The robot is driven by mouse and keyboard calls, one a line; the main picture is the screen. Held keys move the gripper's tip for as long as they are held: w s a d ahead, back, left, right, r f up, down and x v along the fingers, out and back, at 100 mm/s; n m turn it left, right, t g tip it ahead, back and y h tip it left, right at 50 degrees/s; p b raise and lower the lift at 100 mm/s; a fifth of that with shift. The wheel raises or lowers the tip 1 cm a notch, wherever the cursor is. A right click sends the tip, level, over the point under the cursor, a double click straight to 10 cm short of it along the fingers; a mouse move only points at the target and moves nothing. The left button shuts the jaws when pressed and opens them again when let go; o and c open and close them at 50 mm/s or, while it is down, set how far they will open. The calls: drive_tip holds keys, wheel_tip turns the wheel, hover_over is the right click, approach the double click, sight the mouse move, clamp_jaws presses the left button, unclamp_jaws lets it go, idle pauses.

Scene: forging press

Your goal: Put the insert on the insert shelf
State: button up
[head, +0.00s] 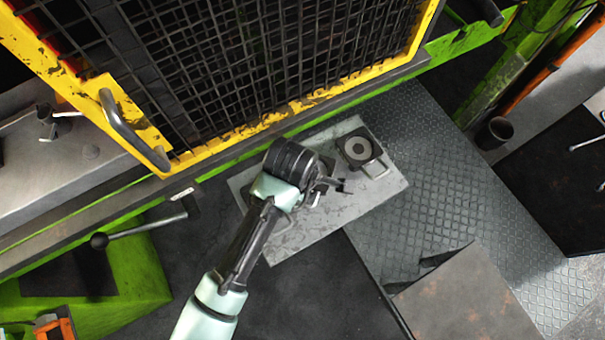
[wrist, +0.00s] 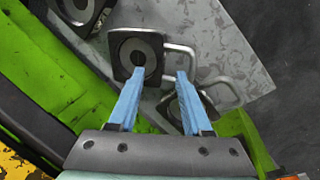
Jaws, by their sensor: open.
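The insert shelf looks to be the pale grey plate (head: 350,208) beside the press guard; it also shows in the wrist view (wrist: 228,35). A dark square insert (head: 358,148) with a round ring and a wire handle lies on its far right part. In the wrist view, an insert (wrist: 123,48) with a handle lies just beyond my fingertips, another insert (wrist: 75,12) is cut off at the top left, and a third insert (wrist: 176,112) is partly behind the right finger. My gripper (wrist: 160,78) is open, with nothing seen held between its blue fingers. In the head view, my gripper (head: 335,186) is over the plate and hides part of it.
A yellow-framed mesh guard (head: 290,60) with a handle stands along the plate's far side. A lever with a black knob (head: 99,241) is at the left. Diamond-plate floor (head: 450,190) lies to the right, with a brown panel (head: 465,300) at the front.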

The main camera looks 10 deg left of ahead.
drive_tip(key=v, duration=0.7)
drive_tip(key=shift+r+b, duration=0.25)
drive_tip(key=shift+b, duration=0.15)
